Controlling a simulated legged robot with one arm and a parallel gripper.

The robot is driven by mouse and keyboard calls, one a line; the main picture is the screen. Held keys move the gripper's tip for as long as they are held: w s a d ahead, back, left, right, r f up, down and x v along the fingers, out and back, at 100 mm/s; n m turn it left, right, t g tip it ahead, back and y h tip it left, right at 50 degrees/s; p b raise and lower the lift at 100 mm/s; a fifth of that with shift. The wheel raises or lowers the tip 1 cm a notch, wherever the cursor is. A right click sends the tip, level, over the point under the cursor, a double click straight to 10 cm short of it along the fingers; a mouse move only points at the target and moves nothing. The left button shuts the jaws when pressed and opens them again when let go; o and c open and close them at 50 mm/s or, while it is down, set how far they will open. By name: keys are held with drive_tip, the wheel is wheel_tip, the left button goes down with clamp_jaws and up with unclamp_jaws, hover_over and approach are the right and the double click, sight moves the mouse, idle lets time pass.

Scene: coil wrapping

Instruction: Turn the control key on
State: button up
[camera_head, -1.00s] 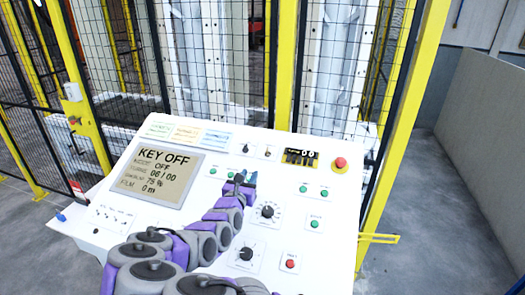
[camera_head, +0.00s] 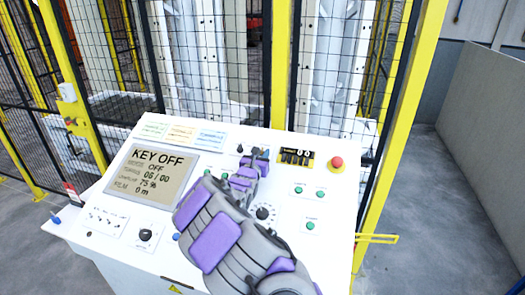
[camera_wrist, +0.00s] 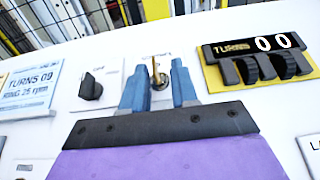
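The control key (camera_wrist: 157,72) is a small brass key standing in a round lock on the white sloping panel. In the wrist view it shows upright between the two blue fingertips of my gripper (camera_wrist: 158,86). The fingers are open, one on each side of the key, with a gap visible on both sides. In the head view my gripper (camera_head: 259,156) is over the top row of the panel and largely hides the key.
A black selector knob (camera_wrist: 91,87) is left of the key. A yellow turns counter (camera_wrist: 262,60) with black thumbwheels is to the right. A red emergency button (camera_head: 336,163) is at the panel's upper right. Fencing (camera_head: 225,60) stands behind the panel.

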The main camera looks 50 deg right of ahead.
drive_tip(key=shift+x, duration=0.85)
drive_tip(key=shift+w+d, duration=0.1)
drive_tip(key=shift+d, duration=0.15)
drive_tip(key=shift+w+a+r, duration=0.3)
drive_tip(key=shift+w+a, duration=0.05)
drive_tip(key=shift+a, duration=0.3)
drive_tip(key=shift+s+d+f, duration=0.1)
drive_tip(key=shift+d, duration=0.35)
drive_tip(key=shift+d+f, duration=0.1)
drive_tip(key=shift+d, duration=0.2)
drive_tip(key=shift+c, duration=0.9)
drive_tip(key=shift+d, duration=0.1)
drive_tip(key=shift+c, duration=1.4)
drive_tip(key=shift+a, duration=0.2)
clamp_jaws()
